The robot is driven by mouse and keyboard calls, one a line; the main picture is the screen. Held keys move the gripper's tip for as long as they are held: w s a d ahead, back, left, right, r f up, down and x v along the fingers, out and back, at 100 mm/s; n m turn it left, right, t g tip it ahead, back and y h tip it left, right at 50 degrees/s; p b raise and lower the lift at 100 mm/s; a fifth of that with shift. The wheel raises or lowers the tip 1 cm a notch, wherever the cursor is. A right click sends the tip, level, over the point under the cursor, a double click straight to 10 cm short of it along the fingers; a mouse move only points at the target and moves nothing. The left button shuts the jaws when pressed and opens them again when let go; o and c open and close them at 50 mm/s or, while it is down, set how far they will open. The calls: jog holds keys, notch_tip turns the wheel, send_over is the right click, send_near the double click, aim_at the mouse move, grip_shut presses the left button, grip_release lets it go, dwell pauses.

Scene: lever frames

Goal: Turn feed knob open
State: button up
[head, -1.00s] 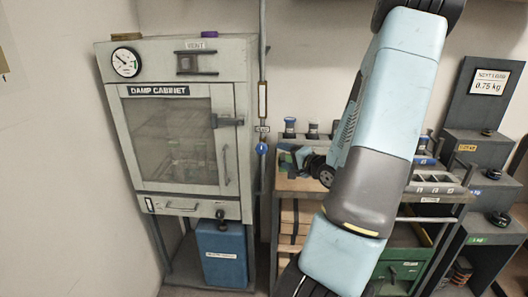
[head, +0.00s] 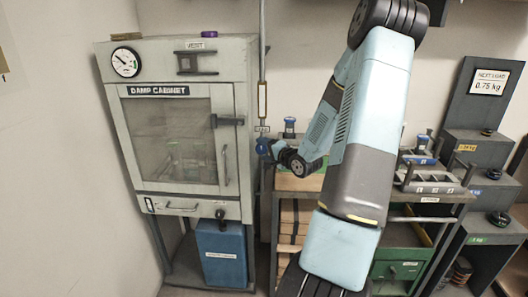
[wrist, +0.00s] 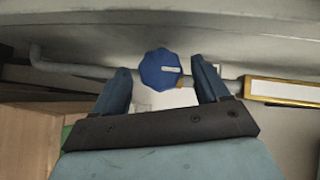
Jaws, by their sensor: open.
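The feed knob (wrist: 158,70) is blue and many-sided, with a short white mark, and sits on a grey pipe in the wrist view. My gripper (wrist: 162,71) is open, with one blue finger on each side of the knob. Gaps show between the knob and both fingers, so it is not clasped. In the head view, my gripper (head: 268,147) is at the vertical pipe (head: 262,60) beside the damp cabinet, and it partly hides the knob there.
The damp cabinet (head: 215,130) with its door handle stands left of the pipe. A bench with bottles and a tray (head: 432,186) is behind my arm. A framed label (wrist: 285,91) is on the pipe close to the right finger. A blue container (head: 221,250) stands below the cabinet.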

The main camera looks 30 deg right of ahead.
jog(key=c, duration=1)
jog(key=shift+a, duration=0.15)
jog(key=shift+c, duration=0.3)
jog(key=shift+g, duration=0.3)
jog(key=shift+r+n+g+h, duration=0.2)
jog(key=shift+n+g+h, duration=0.2)
jog(key=shift+n+g, duration=0.2)
jog(key=shift+w+a+r+n+g+h, duration=0.1)
jog(key=shift+r+n+g+h, duration=0.05)
jog(key=shift+n+g+h, duration=0.4)
jog(key=shift+w+a+r+n+g+h, duration=0.1)
jog(key=shift+n+g+h, duration=0.35)
jog(key=shift+n+g, duration=0.1)
jog(key=shift+a+r+n+g+h, duration=0.1)
jog(key=shift+a+n+g+h, duration=0.05)
jog(key=shift+n+g+h, duration=0.55)
jog(key=shift+w+a+r+n+g+h, duration=0.1)
jog(key=shift+w+r+n+g+h, duration=0.1)
jog(key=shift+n+g+h, duration=0.5)
